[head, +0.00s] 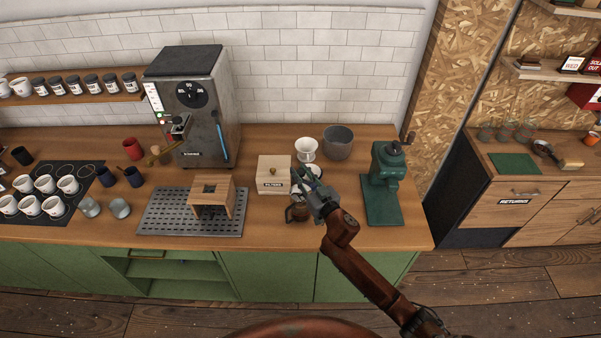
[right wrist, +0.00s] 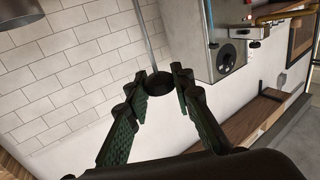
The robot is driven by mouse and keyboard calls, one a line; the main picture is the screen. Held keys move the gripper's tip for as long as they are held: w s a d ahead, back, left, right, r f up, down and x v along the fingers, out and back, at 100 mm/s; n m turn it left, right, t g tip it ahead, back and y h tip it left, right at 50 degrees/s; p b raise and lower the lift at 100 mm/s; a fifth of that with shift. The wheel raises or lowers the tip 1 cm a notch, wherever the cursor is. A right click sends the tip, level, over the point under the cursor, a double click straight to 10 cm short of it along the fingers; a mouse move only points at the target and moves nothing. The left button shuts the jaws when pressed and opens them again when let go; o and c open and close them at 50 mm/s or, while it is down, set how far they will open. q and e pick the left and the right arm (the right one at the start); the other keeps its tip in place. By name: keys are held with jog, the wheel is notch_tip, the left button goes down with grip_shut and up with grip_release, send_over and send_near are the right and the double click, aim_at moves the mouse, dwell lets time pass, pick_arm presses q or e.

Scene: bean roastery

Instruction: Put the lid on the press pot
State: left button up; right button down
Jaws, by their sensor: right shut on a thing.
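The press pot (head: 298,213) is a small dark brown vessel with a handle on its left, on the counter in front of the filters box; my right gripper partly covers it. My right gripper (head: 318,195) is above and just right of it. In the right wrist view its green-padded fingers are closed about a black knob (right wrist: 160,81) on a thin metal rod (right wrist: 144,35), which I take for the lid's plunger. The lid's disc is out of that view and I cannot make it out in the head view. My left gripper is not in view.
The white filters box (head: 273,185) stands close behind and left. A white dripper (head: 307,149) and a grey bin (head: 338,142) are behind, a green grinder (head: 384,190) to the right. A wooden stand (head: 212,182) is left. The counter's front strip (head: 270,238) is clear.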

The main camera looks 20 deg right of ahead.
jog(key=shift+f, duration=0.6)
dwell(1.0)
jog(key=c, duration=1.6)
grip_release()
jog(key=v, duration=1.2)
jog(key=shift+f, duration=0.1)
